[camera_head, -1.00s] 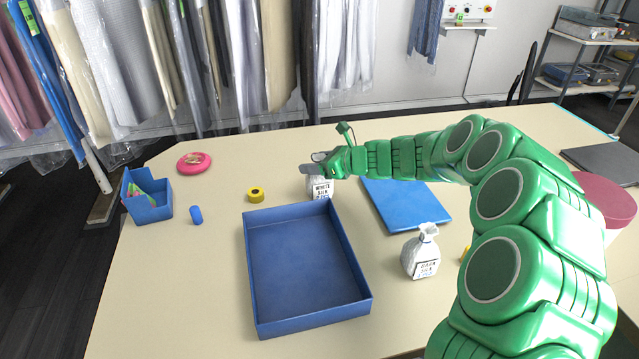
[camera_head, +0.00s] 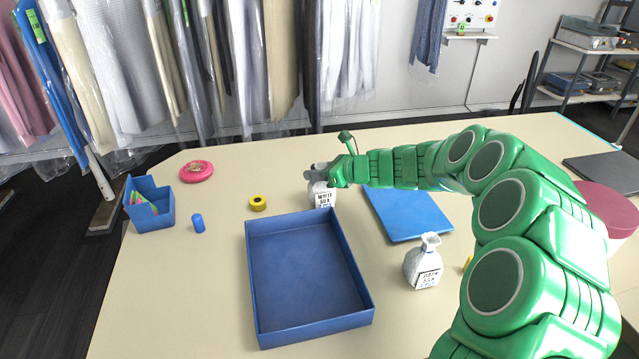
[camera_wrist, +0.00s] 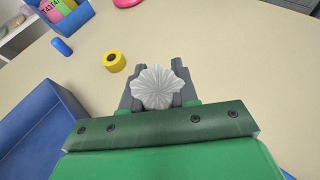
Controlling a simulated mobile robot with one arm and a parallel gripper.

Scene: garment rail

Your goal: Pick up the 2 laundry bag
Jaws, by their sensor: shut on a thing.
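A white laundry bag labelled "WHITE SILK" (camera_head: 322,197) stands upright on the table behind the blue tray. My gripper (camera_head: 318,172) is at its top. In the wrist view the bag's gathered white top (camera_wrist: 159,88) sits between the two grey fingers of my gripper (camera_wrist: 158,92), which are shut on it. The lower part of this bag is hidden in the wrist view. A second white laundry bag (camera_head: 424,264), with a label reading "DARK SILK", stands upright right of the tray, apart from my gripper.
An empty blue tray (camera_head: 368,309) lies in front of the held bag. A flat blue board (camera_head: 408,216) is under my arm. A yellow tape roll (camera_head: 258,203), blue cylinder (camera_head: 198,223), blue bin (camera_head: 169,216) and pink ring (camera_head: 196,171) are at left. Garments hang behind.

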